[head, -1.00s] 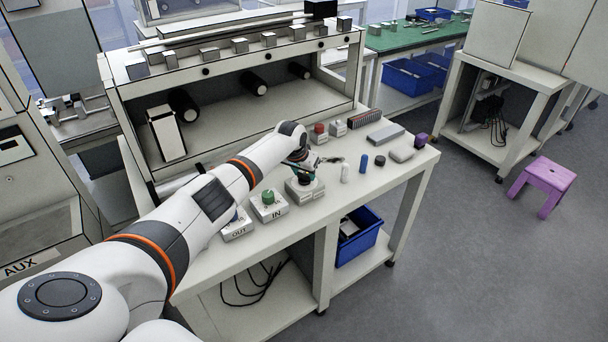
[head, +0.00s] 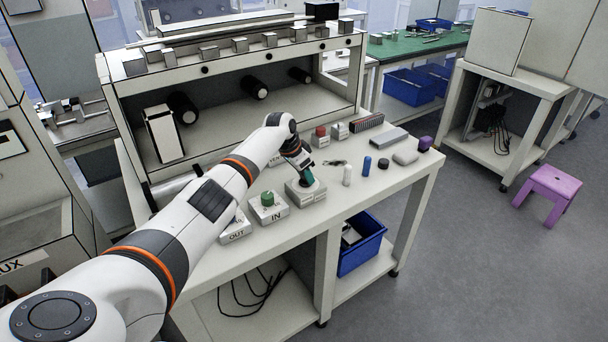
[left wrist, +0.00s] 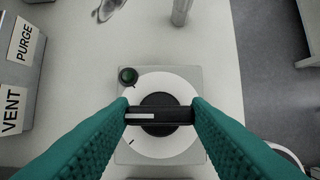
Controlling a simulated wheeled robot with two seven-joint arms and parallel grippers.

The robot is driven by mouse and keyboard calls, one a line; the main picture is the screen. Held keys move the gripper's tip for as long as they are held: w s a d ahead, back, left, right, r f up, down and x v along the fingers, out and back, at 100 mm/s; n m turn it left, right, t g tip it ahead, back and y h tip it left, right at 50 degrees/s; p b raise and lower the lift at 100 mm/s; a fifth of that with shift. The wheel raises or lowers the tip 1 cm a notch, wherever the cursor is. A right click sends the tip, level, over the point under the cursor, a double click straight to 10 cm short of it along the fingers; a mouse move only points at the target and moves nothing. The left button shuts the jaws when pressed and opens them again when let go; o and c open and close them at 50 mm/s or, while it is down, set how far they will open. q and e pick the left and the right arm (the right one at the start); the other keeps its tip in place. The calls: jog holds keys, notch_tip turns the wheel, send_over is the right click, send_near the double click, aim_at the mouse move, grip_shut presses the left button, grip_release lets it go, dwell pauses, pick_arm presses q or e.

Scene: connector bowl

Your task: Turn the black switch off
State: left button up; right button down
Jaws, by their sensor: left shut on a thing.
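The black switch (left wrist: 160,115) is a black knob with a raised bar and a white line along the bar's left part. It sits on a white round dial (left wrist: 160,148) on a grey box (head: 304,196), with a small dark green lamp (left wrist: 127,76) at the dial's upper left. My left gripper (left wrist: 160,116), with green ribbed fingers, is shut on the ends of the switch bar. The bar lies across the left wrist view. In the head view my left gripper (head: 308,182) reaches down onto the box and hides the knob. My right gripper is not in view.
The IN box (head: 268,208) with a green knob and the OUT box (head: 236,230) stand left of the switch box. A white cylinder (head: 347,175), a blue cylinder (head: 366,166) and a black puck (head: 383,165) stand to its right. The bench front edge is near.

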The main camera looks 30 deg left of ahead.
pick_arm(q)
jog(key=o, duration=1)
jog(key=shift+r, duration=0.15)
jog(key=v, duration=1.1)
jog(key=shift+s+r, duration=0.15)
jog(key=shift+r, duration=0.25)
